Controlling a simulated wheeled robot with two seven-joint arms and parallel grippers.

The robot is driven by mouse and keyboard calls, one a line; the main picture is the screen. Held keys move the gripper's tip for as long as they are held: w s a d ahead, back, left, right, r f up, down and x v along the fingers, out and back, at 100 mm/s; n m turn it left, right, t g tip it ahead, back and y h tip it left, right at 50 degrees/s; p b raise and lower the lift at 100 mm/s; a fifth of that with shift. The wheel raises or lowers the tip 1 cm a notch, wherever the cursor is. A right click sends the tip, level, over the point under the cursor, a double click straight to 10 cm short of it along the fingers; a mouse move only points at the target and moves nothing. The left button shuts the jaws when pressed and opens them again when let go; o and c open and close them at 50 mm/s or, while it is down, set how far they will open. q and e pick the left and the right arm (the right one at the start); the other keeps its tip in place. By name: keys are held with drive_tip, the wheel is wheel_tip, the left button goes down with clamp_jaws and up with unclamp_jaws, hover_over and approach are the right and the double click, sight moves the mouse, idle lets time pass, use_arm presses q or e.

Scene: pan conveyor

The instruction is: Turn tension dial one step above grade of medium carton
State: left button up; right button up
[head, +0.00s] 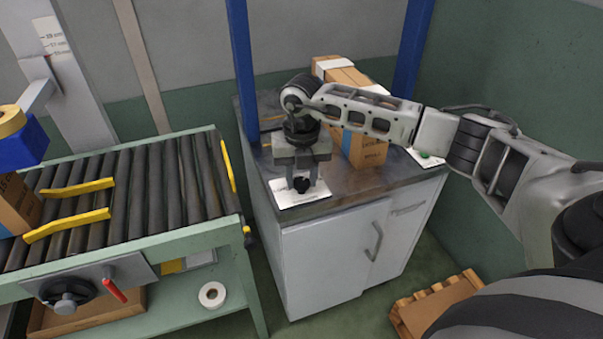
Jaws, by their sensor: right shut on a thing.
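My right gripper (301,178) points down over the cabinet top and is shut on a small black knob (301,186). The knob stands on a white plate (305,199) near the cabinet's front left corner. The gripper hides part of the knob, and the plate's markings are too small to read. Brown cartons (370,152) stand on the cabinet behind the gripper, partly hidden by my right arm. Another brown carton (14,205) is at the left edge on the conveyor. I cannot tell which carton is the medium one or read a grade. My left gripper is not in view.
A roller conveyor (150,190) with yellow guides fills the left. A black hand knob (68,292) and a red lever (116,291) sit on its side panel. A second white plate with a green button (424,155) lies at the cabinet's right. A pallet (435,303) is on the floor.

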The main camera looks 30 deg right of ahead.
sight(301, 182)
drive_tip(key=shift+m, duration=0.4)
drive_tip(key=o, duration=1)
drive_tip(key=shift+r, duration=0.15)
wheel_tip(301, 182, up, 16)
idle(0.3)
